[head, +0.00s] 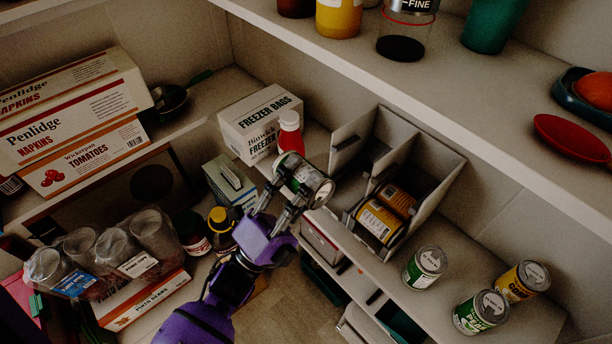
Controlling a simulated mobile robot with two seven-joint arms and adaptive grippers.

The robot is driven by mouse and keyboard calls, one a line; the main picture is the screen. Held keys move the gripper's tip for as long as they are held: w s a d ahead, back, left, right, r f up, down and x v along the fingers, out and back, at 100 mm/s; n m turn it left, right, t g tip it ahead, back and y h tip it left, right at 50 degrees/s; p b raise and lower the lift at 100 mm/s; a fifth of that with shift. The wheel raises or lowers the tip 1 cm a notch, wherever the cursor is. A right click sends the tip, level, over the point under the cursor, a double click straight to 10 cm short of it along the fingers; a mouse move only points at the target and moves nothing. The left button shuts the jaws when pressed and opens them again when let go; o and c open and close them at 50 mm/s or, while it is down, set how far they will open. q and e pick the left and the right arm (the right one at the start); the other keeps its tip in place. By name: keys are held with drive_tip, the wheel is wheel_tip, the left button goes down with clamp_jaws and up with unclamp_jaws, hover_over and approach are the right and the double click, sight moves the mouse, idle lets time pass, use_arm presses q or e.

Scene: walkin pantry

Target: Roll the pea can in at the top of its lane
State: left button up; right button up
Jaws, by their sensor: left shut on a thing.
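My left gripper (284,203) is shut on a can (310,182) with a silver end and a partly hidden label that looks green; I take it as the pea can. The can is held tilted, left of the grey can rack (437,197). The rack has two sloping lanes side by side. The left lane (368,155) looks empty where I can see into it. The right lane holds yellow-labelled cans (378,220) lying on their sides near its lower end. My right gripper is not in view.
Two green-and-white pea cans (424,267) (480,312) and a yellow corn can (522,281) stand on the shelf at right. A red-capped bottle (290,133) and freezer bag box (260,122) are close behind the held can. An upper shelf (400,78) overhangs the rack.

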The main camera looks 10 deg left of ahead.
use_arm(q)
drive_tip(key=shift+s+d+r+m, duration=0.1)
drive_tip(key=shift+d+m, duration=0.15)
drive_tip(key=shift+m, duration=0.15)
drive_tip(key=shift+d, duration=0.15)
drive_tip(key=shift+w+d, duration=0.1)
drive_tip(key=shift+w, duration=0.2)
drive_tip(key=shift+w+d, duration=0.2)
drive_tip(key=shift+w, duration=0.25)
drive_tip(key=w+d+f+b, duration=0.1)
drive_tip(key=w+d+b, duration=0.3)
drive_tip(key=w+d, duration=0.3)
drive_tip(key=shift+w+d+f, duration=0.35)
drive_tip(key=shift+w, duration=1.45)
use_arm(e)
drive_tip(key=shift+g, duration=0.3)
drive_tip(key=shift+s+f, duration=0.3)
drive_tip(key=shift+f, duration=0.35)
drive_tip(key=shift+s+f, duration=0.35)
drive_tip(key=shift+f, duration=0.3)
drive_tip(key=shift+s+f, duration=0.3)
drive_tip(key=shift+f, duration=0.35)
